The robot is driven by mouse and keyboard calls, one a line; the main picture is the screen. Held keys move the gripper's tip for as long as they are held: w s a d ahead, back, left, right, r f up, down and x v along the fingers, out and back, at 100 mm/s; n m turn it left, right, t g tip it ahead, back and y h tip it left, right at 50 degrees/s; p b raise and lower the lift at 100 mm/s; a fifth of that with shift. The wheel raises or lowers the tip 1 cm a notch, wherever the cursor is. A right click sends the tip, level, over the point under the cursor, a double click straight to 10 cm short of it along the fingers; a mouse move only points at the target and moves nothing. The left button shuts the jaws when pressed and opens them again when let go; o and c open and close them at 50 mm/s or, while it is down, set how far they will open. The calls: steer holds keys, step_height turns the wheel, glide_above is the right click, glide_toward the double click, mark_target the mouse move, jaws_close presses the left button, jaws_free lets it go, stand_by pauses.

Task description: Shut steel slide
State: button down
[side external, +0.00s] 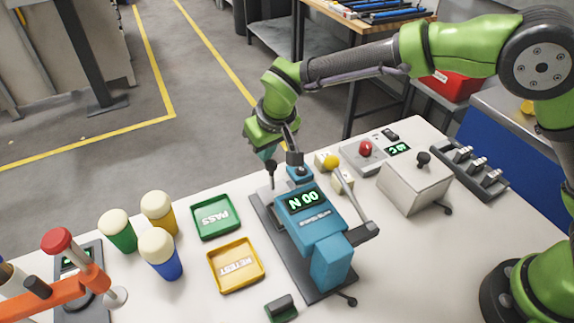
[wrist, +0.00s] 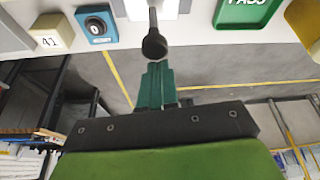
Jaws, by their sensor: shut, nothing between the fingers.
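The blue tester (side external: 325,225) with an "N 00" display stands on a dark base plate on the white table. At its far end a black ball knob (side external: 271,164) stands on a post above a light metal piece (side external: 271,190), which looks like the steel slide. How far the slide is out is unclear. My gripper (side external: 264,154), with teal fingers, is shut and empty, close to the knob on its far side. In the wrist view, my shut fingertips (wrist: 155,68) sit just short of the black knob (wrist: 154,45); contact cannot be told.
The green PASS tray (side external: 216,216) and yellow RETEST tray (side external: 236,264) lie left of the tester. Several capped cylinders (side external: 158,213) stand further left.

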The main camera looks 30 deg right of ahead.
steer(key=s, duration=0.7)
steer(key=shift+s+f, duration=0.1)
steer(key=shift+s, duration=0.1)
steer(key=w+r, duration=0.2)
steer(key=w, duration=0.3)
steer(key=s+v, duration=0.1)
steer(key=v, duration=0.8)
steer(key=s+d+r+m+t, duration=0.1)
steer(key=s+d+r+m, duration=0.1)
steer(key=s+d, duration=0.7)
steer(key=s+d+r+m+t+y, duration=0.1)
steer(key=s+d+r+m+t, duration=0.1)
steer(key=s+d, duration=0.7)
steer(key=d+m, duration=0.1)
steer(key=d, duration=0.6)
steer(key=shift+d+r+m, duration=0.25)
steer(key=shift+d+m, duration=0.05)
steer(key=shift+m, duration=0.1)
